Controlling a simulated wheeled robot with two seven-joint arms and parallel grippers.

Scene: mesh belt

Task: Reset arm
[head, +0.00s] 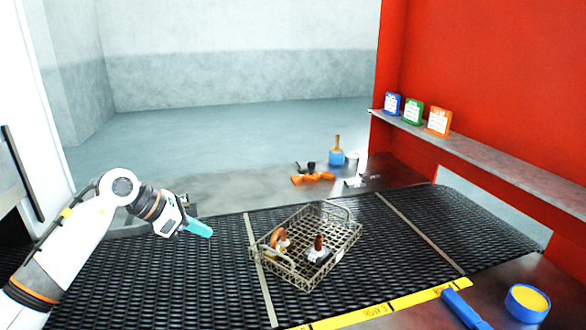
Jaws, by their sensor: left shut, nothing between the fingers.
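My left arm comes in from the left, and its left gripper (199,229) hangs above the black mesh belt (175,285). Its teal fingers are together, with nothing between them, and point right. The gripper is apart from the wire basket (310,272), which sits on the belt to its right. In the basket are an orange-handled item (279,239) and a brown-and-white item (318,250). My right gripper does not show.
Behind the belt stand a blue pot (337,158) and an orange tool (313,178). Blue, green and orange cards (413,112) line a shelf on the red wall (500,70). A blue-rimmed yellow bowl (527,302) and a blue-handled tool (462,308) lie at the front right.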

